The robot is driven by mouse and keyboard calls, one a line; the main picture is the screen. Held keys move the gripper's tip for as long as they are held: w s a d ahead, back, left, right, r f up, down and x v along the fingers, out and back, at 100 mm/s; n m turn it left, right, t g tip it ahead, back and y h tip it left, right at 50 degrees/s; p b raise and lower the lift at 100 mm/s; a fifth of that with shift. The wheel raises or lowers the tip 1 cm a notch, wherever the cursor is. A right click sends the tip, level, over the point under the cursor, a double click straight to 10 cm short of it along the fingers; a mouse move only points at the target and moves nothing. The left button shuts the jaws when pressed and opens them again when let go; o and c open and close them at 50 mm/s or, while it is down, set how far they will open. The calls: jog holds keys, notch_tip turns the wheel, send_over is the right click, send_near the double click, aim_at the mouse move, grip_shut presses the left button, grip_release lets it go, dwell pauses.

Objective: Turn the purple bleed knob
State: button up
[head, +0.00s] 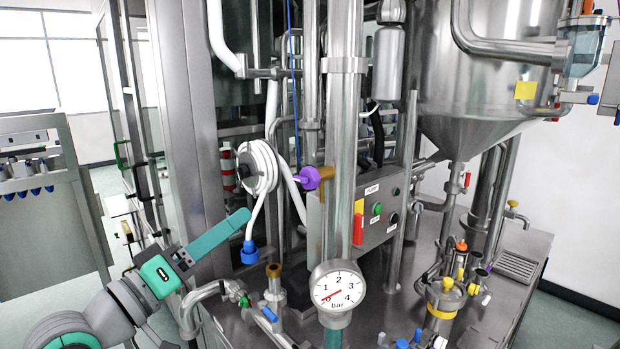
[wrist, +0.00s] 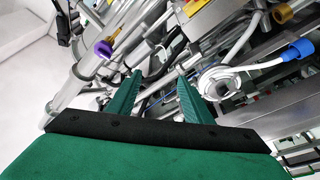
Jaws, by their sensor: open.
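The knob also shows in the wrist view (wrist: 103,49), up and left of my fingertips. My gripper (head: 246,214) is left of and lower than the knob in the head view, seen from the side. In the wrist view my gripper (wrist: 160,76) has its two green fingers apart, with nothing held between them. The gripper is not touching the knob.
A coiled white hose (head: 258,168) with a blue end (head: 249,252) hangs just left of the knob, close to my fingers. A pressure gauge (head: 337,290) stands below the knob. A control box (head: 375,210) with buttons is to its right. Steel pipes crowd the area.

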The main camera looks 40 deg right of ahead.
aim_at(300, 180)
jog(key=s+d+r+m+g+y, duration=0.1)
jog(key=s+r+m+g, duration=0.4)
jog(key=s+r, duration=0.35)
jog(key=d, duration=0.3)
jog(key=w+d, duration=0.1)
jog(key=d, duration=0.7)
jog(key=shift+w, duration=0.25)
jog(key=c, duration=1)
